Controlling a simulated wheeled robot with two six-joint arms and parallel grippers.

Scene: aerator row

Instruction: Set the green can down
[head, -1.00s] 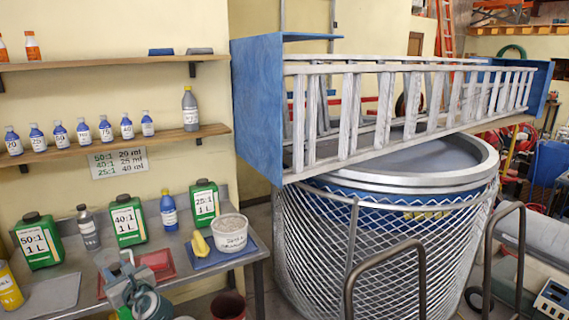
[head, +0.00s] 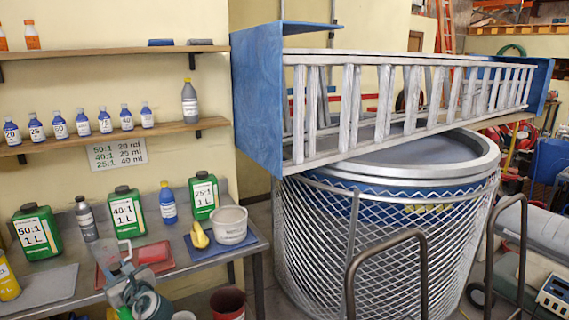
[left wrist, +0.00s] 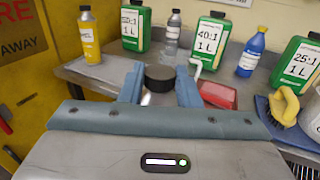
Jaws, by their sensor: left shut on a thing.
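My left gripper (head: 122,268) is over the front of the metal bench in the head view. Three other green cans stand upright on the bench: the 50:1 can (head: 36,232), the 40:1 can (head: 126,212) and the 25:1 can (head: 203,196). My right gripper is not in view.
A red tray (head: 154,254) lies behind my left gripper. A grey mat (head: 45,290) is on the left, beside a yellow bottle (head: 7,280). A grey bottle (head: 86,220) and a blue bottle (head: 167,204) stand among the cans. A blue mat (head: 205,252) bears a white tub (head: 230,224).

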